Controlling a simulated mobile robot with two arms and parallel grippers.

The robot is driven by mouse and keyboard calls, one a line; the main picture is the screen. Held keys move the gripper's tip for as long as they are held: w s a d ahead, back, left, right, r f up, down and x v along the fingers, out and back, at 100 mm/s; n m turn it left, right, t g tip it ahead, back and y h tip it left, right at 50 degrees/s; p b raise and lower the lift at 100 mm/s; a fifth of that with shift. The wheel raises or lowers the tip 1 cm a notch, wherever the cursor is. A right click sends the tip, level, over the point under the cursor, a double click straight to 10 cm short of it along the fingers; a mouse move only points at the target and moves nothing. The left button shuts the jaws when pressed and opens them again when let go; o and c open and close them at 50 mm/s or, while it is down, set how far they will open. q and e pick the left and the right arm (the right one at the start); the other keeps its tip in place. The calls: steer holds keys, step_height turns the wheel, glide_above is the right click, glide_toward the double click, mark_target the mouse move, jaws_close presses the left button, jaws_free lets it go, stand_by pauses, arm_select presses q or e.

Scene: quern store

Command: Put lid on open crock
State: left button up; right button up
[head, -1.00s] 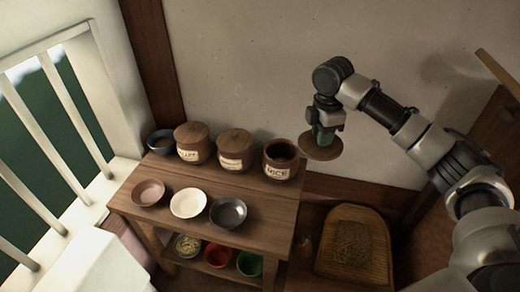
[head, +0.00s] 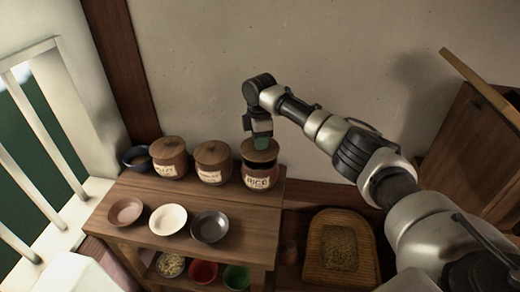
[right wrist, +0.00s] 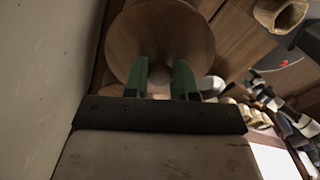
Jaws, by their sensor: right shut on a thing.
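The brown crock labelled RICE (head: 260,182) stands at the right end of the row on the table's back edge. The round wooden lid (head: 260,152) is at its mouth and hides the opening; I cannot tell whether it rests on the rim or hovers just above. My right gripper (head: 261,143) is over the crock, shut on the lid from above. In the right wrist view the green fingers (right wrist: 160,78) meet the lid's underside-looking round disc (right wrist: 160,38). My left gripper is not in view.
Two lidded crocks (head: 169,160) (head: 212,164) stand left of the RICE crock, close together, with a dark blue bowl (head: 136,158) beyond. Several bowls line the wooden table's (head: 112,238) front and lower shelf. A wooden tray (head: 311,258) lies at right; a wall is close behind.

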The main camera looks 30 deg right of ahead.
step_height(320, 180, down, 4)
steer(key=shift+r, duration=0.25)
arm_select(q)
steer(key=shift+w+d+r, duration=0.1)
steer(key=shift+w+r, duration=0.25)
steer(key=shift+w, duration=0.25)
arm_select(e)
steer(key=shift+f, duration=0.1)
steer(key=o, duration=0.9)
steer(key=shift+r, duration=0.35)
step_height(320, 180, up, 12)
steer(key=shift+f+p, duration=0.15)
steer(key=shift+p, duration=0.4)
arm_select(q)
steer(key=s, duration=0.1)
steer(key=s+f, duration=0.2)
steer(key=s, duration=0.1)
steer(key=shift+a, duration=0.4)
